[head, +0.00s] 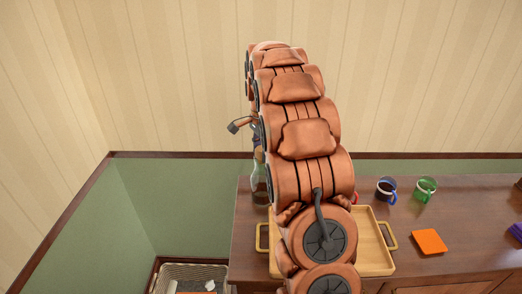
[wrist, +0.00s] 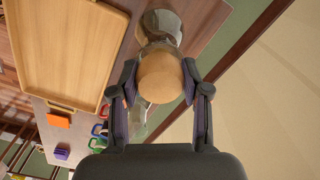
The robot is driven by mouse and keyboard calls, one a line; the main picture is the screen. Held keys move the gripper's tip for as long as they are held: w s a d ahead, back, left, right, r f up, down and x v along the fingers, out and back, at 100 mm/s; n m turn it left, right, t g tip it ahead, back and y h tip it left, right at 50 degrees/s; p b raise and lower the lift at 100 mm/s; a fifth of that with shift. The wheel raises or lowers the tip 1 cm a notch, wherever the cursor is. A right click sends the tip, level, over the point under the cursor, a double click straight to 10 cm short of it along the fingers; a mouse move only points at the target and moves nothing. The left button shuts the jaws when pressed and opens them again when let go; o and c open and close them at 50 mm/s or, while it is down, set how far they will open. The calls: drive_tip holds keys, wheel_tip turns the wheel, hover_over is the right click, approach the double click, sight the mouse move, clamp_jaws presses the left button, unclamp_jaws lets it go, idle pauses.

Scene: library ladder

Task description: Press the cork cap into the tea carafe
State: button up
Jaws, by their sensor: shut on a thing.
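The round tan cork cap (wrist: 160,78) is between the two fingers of my gripper (wrist: 159,84) in the wrist view, and the gripper is shut on it. The clear glass tea carafe (wrist: 163,24) shows behind the cap in that view, mostly covered by it. In the head view, a strip of the carafe (head: 259,181) shows on the counter just left of my arm. My arm hides most of the gripper and the cap there. I cannot tell whether the cap touches the carafe's mouth or is apart from it.
A wooden tray (head: 374,262) lies on the brown counter (head: 460,215), right of the carafe. A blue mug (head: 386,189), a green mug (head: 426,189) and an orange square (head: 429,241) stand farther right. A basket (head: 190,273) is low at the left, beyond the counter's edge.

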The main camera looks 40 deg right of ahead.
sight(261, 149)
drive_tip(key=shift+f, duration=0.3)
drive_tip(key=o, duration=1)
drive_tip(key=shift+o, duration=0.2)
wheel_tip(261, 149, up, 12)
drive_tip(key=shift+a, duration=0.1)
idle(0.5)
